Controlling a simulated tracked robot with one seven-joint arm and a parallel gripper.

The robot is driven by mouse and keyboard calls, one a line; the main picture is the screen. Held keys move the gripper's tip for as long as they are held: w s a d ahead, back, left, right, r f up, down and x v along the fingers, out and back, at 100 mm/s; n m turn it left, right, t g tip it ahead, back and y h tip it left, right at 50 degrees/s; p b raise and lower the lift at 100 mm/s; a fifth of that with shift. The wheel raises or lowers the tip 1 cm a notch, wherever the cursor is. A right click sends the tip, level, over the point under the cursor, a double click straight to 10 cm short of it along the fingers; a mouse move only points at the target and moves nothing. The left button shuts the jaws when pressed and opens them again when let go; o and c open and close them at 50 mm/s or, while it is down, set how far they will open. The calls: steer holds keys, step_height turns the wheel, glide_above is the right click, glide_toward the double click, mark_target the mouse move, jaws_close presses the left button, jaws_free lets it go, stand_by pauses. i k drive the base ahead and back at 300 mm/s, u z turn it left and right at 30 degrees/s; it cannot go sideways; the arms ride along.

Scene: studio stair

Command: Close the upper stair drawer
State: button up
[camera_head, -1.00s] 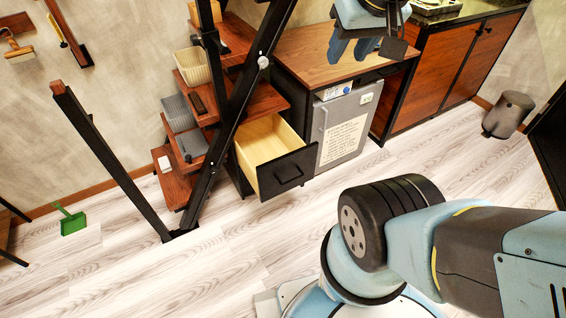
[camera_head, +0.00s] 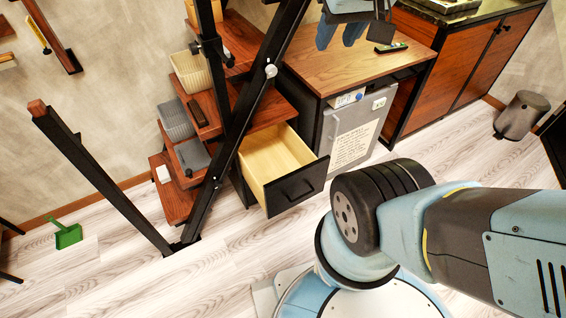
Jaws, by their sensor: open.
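The stair drawer (camera_head: 297,188) stands pulled out from the black frame beside the wooden stair (camera_head: 178,190). It has a black front with a dark handle and a pale wood inside, which looks empty. No second drawer can be made out clearly. My gripper (camera_head: 340,34) shows at the top edge, with its blue fingers apart and its upper part cut off. It appears in front of the wooden worktop, up and to the right of the drawer, and is not touching the drawer.
A small fridge (camera_head: 349,132) stands right of the drawer under the worktop (camera_head: 350,68). Black slanted posts (camera_head: 245,115) cross in front of the stair. Bins and boxes sit on the steps. A grey trash can (camera_head: 521,115) and green dustpan (camera_head: 68,234) are on the floor.

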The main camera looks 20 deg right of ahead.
mark_target(282, 172)
steer(key=u, duration=0.15)
steer(key=i, duration=0.5)
steer(key=z, duration=1)
steer(key=k, duration=1.45)
steer(key=u, duration=0.7)
steer(key=i, duration=0.5)
steer(key=z, duration=0.1)
